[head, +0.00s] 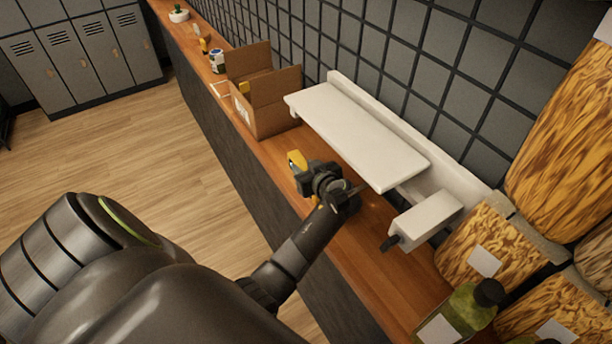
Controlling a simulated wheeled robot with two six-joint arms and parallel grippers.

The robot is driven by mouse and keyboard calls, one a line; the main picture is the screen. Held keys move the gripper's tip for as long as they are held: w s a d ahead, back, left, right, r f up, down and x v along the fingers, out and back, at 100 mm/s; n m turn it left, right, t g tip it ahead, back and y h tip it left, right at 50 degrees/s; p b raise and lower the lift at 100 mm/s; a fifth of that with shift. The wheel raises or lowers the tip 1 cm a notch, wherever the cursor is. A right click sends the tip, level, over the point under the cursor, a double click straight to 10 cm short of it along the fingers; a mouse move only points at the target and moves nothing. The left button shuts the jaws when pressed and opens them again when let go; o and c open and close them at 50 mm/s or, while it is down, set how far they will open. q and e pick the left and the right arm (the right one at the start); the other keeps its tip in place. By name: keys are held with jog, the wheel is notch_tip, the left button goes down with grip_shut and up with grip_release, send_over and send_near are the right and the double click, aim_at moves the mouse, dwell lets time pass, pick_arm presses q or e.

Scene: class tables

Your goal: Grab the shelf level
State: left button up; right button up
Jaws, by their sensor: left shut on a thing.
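My right gripper is out of view.
A white block (428,218) with a dark end piece sits right of the board. An open cardboard box (270,110) stands left of it. Large patterned jars (490,250) and a green bottle (462,312) crowd the right. The wooden counter (360,240) is narrow.

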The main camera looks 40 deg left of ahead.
pick_arm(q)
jog(key=shift+c, duration=1.1)
jog(key=shift+r, duration=0.1)
